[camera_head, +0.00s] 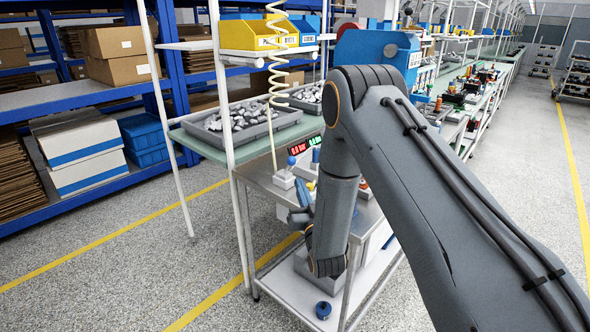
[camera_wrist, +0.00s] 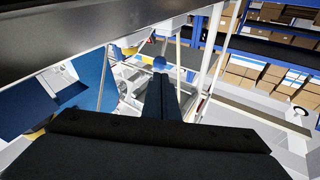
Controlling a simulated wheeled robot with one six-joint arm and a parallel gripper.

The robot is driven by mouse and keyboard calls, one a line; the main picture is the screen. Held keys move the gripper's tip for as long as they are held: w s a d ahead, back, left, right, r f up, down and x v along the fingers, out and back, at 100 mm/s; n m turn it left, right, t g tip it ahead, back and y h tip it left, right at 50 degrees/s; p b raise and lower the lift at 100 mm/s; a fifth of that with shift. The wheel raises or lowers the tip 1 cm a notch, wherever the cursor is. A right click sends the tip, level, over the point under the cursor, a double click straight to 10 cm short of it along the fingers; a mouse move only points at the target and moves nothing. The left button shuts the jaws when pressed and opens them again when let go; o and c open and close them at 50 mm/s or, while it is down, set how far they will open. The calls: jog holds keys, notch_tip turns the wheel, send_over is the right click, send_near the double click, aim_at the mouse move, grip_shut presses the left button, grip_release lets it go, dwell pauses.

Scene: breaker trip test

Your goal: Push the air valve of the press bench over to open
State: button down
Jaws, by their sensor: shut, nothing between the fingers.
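The press bench (camera_head: 262,181) is a metal-topped stand in the middle of the head view. On its back left corner is a small white block with a blue ball knob (camera_head: 291,161), which appears to be the air valve; a coiled yellow hose runs down near it. My gripper (camera_head: 299,216) is low at the bench's front, below and in front of the knob and apart from it. In the wrist view its shut, empty fingers (camera_wrist: 167,82) point toward a blue ball (camera_wrist: 160,62), likely the same knob. My forearm hides much of the bench's right side.
Two pressure displays (camera_head: 304,145), red and green, stand behind the knob. A grey tray of metal parts (camera_head: 235,122) lies on the green table at left. White posts (camera_head: 226,110) rise beside the bench. A blue round item (camera_head: 323,310) sits on the lower shelf. Floor at left is clear.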

aim_at(293, 164)
jog(key=p+x, duration=0.2)
jog(key=x, duration=0.5)
jog(key=shift+w+r, duration=0.1)
jog(key=shift+w, duration=0.1)
jog(key=shift+w, duration=0.1)
